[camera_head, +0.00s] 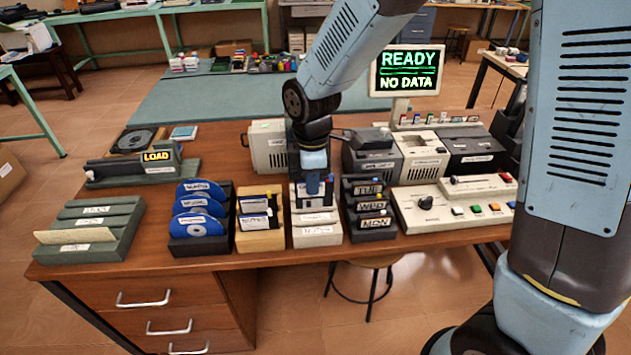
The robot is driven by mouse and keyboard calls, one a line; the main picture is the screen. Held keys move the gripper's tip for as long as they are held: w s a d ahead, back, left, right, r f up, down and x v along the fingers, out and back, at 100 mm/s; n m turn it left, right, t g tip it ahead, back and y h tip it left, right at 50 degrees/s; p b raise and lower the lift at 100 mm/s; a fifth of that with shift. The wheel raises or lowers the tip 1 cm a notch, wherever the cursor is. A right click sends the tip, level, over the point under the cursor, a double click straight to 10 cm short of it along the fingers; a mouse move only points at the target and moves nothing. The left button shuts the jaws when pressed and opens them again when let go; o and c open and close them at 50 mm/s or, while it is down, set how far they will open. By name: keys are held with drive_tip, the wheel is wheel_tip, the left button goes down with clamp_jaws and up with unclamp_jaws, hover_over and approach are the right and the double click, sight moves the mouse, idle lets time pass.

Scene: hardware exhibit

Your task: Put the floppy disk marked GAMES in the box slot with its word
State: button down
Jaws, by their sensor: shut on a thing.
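My gripper (313,188) points down over a pale box (316,222) in the middle of the desk's front row. It is shut on what looks like a floppy disk (314,203), dark with a pale part, at the box's top. I cannot read its word or tell whether it is inside a slot. The pale box has white labels on its front, too small to read. My gripper and arm hide part of the box's back.
A tan box with disks (260,235) stands close on the left, and a dark rack of labelled cartridges (368,222) close on the right. Blue discs (198,207) stand further left, beside a green rack (92,225). A control panel (452,208) and monitor (407,70) are at right.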

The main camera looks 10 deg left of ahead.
sight(312, 197)
drive_tip(key=shift+f, duration=0.6)
idle(1.6)
drive_tip(key=shift+f, duration=1.9)
drive_tip(key=c, duration=1.2)
unclamp_jaws()
drive_tip(key=shift+o, duration=0.2)
drive_tip(key=shift+r, duration=0.15)
drive_tip(key=shift+s+r, duration=0.1)
drive_tip(key=shift+r, duration=3.8)
